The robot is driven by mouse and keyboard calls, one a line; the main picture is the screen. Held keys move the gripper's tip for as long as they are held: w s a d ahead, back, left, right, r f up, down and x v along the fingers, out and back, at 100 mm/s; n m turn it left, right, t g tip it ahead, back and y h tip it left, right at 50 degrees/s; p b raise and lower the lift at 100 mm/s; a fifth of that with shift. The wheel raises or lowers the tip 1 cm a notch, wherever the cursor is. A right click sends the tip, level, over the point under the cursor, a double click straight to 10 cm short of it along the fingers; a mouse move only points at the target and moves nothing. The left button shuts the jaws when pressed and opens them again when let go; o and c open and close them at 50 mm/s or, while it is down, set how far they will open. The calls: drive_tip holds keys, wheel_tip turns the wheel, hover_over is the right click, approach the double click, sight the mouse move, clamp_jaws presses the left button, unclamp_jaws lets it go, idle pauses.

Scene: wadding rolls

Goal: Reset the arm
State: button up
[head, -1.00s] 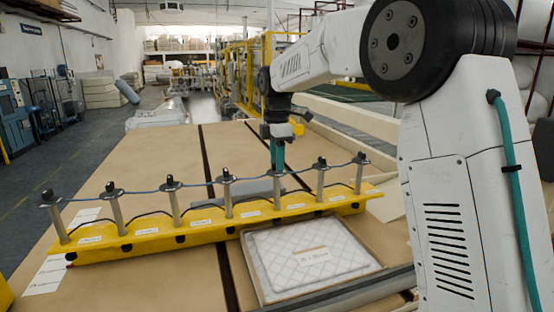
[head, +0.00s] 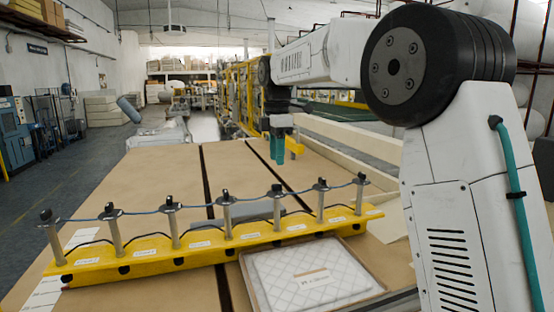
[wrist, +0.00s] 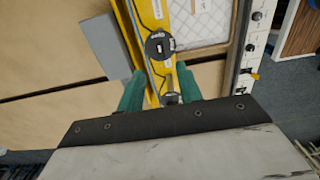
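My gripper (head: 287,148) hangs from my white arm above the brown table (head: 130,180), behind the yellow rack in the head view. Its two green fingers are apart with nothing between them. In the wrist view my gripper (wrist: 160,88) also shows two spread green fingers, with the yellow rack (wrist: 147,15) visible below and beyond them.
The yellow rack (head: 205,253) with several upright metal posts, joined by a blue cable, lies across the table. A quilted white pad in a tray (head: 248,283) sits in front of it. A grey block (head: 255,209) lies behind the rack. The table's far part is clear.

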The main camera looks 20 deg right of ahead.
idle(0.3)
drive_tip(key=shift+f+m, duration=0.25)
drive_tip(key=shift+m, duration=0.65)
drive_tip(key=s+d+f+m, duration=0.1)
drive_tip(key=s+f+m, duration=0.2)
drive_tip(key=s, duration=1.1)
drive_tip(key=s+d+f+m+t, duration=0.1)
drive_tip(key=s+f+m, duration=0.3)
drive_tip(key=s+m, duration=0.4)
drive_tip(key=s+d+f+m, duration=0.1)
drive_tip(key=s+f+m, duration=0.3)
drive_tip(key=s, duration=1.6)
drive_tip(key=shift+s+f+m, duration=0.2)
drive_tip(key=shift+f+m, duration=0.05)
drive_tip(key=shift+m, duration=0.45)
drive_tip(key=shift+d, duration=0.1)
